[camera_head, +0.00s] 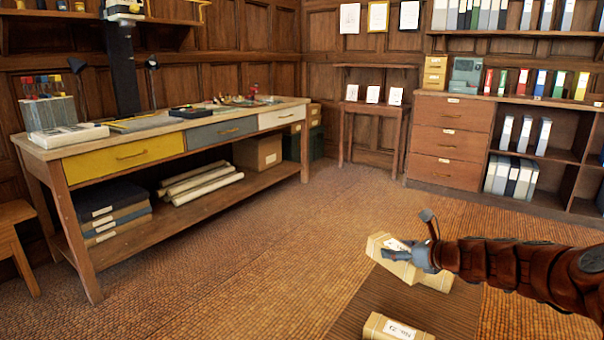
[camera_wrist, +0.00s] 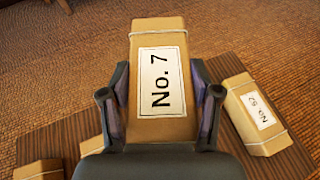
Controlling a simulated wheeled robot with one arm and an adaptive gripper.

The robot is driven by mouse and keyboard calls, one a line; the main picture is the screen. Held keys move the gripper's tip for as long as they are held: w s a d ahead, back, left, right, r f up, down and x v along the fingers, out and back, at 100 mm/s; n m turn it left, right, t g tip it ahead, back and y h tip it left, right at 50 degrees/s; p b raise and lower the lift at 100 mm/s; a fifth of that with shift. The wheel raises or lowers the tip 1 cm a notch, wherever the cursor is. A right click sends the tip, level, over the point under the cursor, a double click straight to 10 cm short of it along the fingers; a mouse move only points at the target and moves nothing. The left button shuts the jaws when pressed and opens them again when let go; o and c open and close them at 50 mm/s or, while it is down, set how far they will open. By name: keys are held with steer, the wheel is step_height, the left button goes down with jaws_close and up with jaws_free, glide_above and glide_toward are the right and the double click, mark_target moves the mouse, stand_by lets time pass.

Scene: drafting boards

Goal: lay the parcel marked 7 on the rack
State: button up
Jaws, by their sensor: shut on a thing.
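The parcel marked 7 (camera_wrist: 144,45) is a tan, tied box with a white label reading "No. 7". My gripper (camera_wrist: 160,95) is shut on its sides in the wrist view, one dark finger on each side. In the head view my gripper (camera_head: 416,256) is at the lower right, above a dark wooden surface. The parcel's lower part is hidden by my gripper in the wrist view. A slim wooden stand (camera_head: 375,107) with cards is at the back wall, away from my gripper. I cannot tell whether it is the rack.
Another labelled parcel (camera_wrist: 257,115) lies on the dark wooden top (camera_wrist: 215,140), right of the held one. Another parcel (camera_wrist: 40,170) shows at lower left. A long drafting bench (camera_head: 190,148) is at left, a cabinet (camera_head: 450,140) at right. Open floor (camera_head: 260,235) lies between.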

steer(key=a, duration=0.1)
steer(key=a+r+m, duration=0.1)
steer(key=s+a+h, duration=0.1)
steer(key=shift+r+t, duration=0.2)
steer(key=shift+t, duration=0.2)
step_height(320, 180, up, 39)
steer(key=m+h+p, duration=0.2)
steer(key=p, duration=3.6)
glide_above(383, 246)
steer(key=s+a, duration=0.3)
steer(key=s, duration=0.2)
steer(key=shift+w+r, duration=0.1)
steer(key=shift+r, duration=0.05)
steer(key=shift+a+t+h, duration=0.1)
steer(key=shift+t+h, duration=0.2)
